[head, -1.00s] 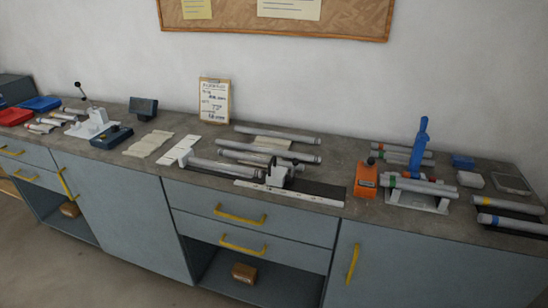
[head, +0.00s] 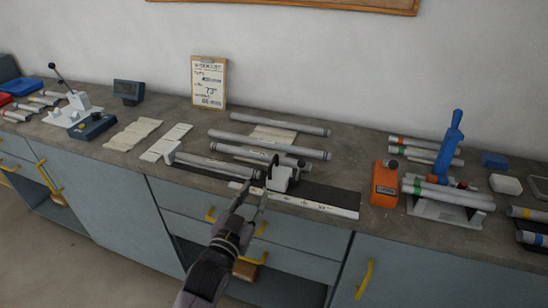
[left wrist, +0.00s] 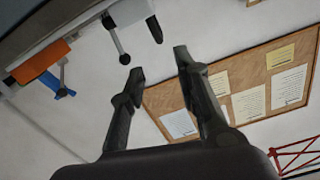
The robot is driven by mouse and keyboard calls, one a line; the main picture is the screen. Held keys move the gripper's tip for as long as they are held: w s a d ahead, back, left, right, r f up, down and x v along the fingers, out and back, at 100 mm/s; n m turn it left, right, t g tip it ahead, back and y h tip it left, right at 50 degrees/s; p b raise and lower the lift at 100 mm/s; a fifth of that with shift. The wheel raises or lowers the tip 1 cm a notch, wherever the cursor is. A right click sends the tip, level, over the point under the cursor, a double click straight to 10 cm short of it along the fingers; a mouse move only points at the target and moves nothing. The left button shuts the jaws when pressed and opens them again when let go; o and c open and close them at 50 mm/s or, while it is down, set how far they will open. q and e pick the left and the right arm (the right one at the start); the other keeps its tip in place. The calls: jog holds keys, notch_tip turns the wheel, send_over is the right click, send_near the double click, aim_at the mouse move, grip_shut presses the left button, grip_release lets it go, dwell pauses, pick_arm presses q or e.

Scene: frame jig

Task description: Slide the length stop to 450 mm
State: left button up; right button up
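The length stop (head: 280,179) is a pale block with dark parts on the jig, by the right end of a grey tube (head: 218,167). A white scale strip (head: 325,207) runs along the jig's front edge; its marks are too small to read. My left gripper (head: 254,193) is just in front of the stop, its fingers apart. In the left wrist view the open gripper (left wrist: 158,62) has nothing between its fingers, and a pale block with a dark lever (left wrist: 122,48) shows beyond them. I cannot tell whether a finger touches the stop. My right gripper is not in view.
Several grey tubes (head: 265,136) lie behind the jig. An orange device (head: 384,184) and a blue-handled stand (head: 450,145) are to the right. A clipboard (head: 209,82) leans on the wall. Yellow-handled drawers (head: 180,206) are below the bench edge.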

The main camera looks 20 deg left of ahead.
aim_at(270, 166)
pick_arm(q)
jog(key=w, duration=0.5)
jog(key=w+p, duration=0.1)
jog(key=w, duration=0.4)
jog(key=w+p, duration=0.1)
jog(key=w, duration=0.4)
jog(key=shift+w+d, duration=0.3)
jog(key=shift+c, duration=0.5)
grip_shut()
